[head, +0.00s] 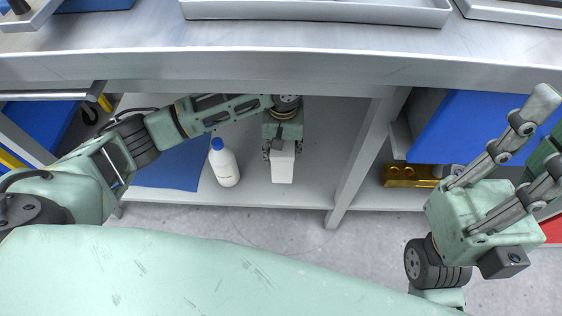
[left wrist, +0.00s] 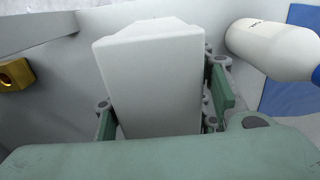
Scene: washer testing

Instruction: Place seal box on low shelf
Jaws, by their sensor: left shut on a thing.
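The seal box, a plain white box (head: 283,165), is at the low shelf (head: 310,190) under the bench, right of the white bottle. My left gripper (head: 282,147) is shut on it from the back end, and the box also fills the middle of the left wrist view (left wrist: 152,80) between the green fingers (left wrist: 165,115). I cannot tell whether the box touches the shelf board. My right gripper (head: 513,145) is at the right, fingers spread and empty, in front of the neighbouring shelf bay.
A white bottle with a blue cap (head: 224,164) stands close left of the box. A blue mat (head: 180,168) lies further left. A shelf upright (head: 358,150) stands to the right, with a brass block (head: 408,175) beyond. The bench top edge (head: 270,68) overhangs the arm.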

